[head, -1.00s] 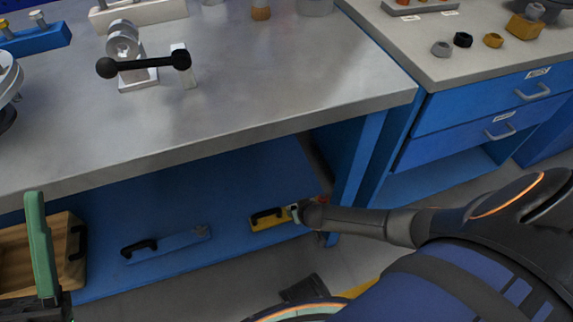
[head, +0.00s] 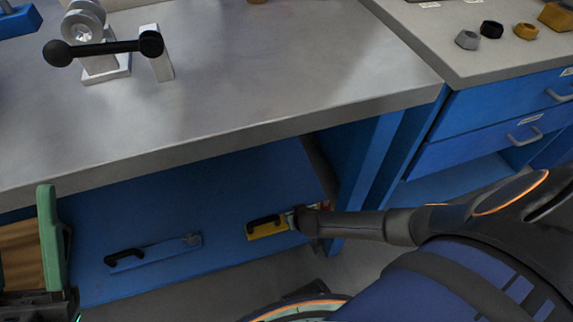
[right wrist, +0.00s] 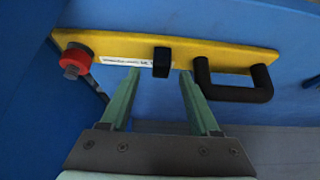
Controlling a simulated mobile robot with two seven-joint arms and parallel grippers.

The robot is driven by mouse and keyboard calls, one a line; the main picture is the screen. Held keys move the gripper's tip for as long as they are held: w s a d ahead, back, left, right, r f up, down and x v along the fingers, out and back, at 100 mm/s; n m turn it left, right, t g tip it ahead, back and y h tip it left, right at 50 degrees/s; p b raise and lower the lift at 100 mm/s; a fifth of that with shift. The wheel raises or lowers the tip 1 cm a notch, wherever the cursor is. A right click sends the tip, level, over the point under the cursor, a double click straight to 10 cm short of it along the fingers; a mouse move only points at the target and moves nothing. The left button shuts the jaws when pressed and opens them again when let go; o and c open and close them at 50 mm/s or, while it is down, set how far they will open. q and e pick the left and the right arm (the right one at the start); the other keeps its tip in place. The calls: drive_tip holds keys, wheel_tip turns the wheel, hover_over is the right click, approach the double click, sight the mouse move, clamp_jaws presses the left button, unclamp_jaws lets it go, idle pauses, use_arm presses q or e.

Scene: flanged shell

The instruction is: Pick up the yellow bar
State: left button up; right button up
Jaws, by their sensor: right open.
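The yellow bar (head: 256,235) lies on the blue shelf under the workbench. In the right wrist view the yellow bar (right wrist: 222,56) spans the upper part, with a black U-shaped handle, a small black block (right wrist: 162,62), a white label and a red knob. My right gripper (right wrist: 160,80) is open, its green fingertips just short of the bar, on either side of the block with gaps; I cannot tell the depth between them. In the head view it is at the bar's right end, mostly hidden by its wrist. One green finger of my left gripper (head: 48,238) shows at the left edge.
A blue bar (head: 165,254) with a black handle lies left of the yellow one on the shelf (head: 225,195). A wooden box (head: 20,255) is at far left. The bench top (head: 260,70) overhangs the shelf; a blue leg (head: 365,165) stands at right.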

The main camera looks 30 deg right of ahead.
drive_tip(key=shift+w+f, duration=0.25)
drive_tip(key=shift+f, duration=0.1)
clamp_jaws()
idle(0.4)
idle(0.9)
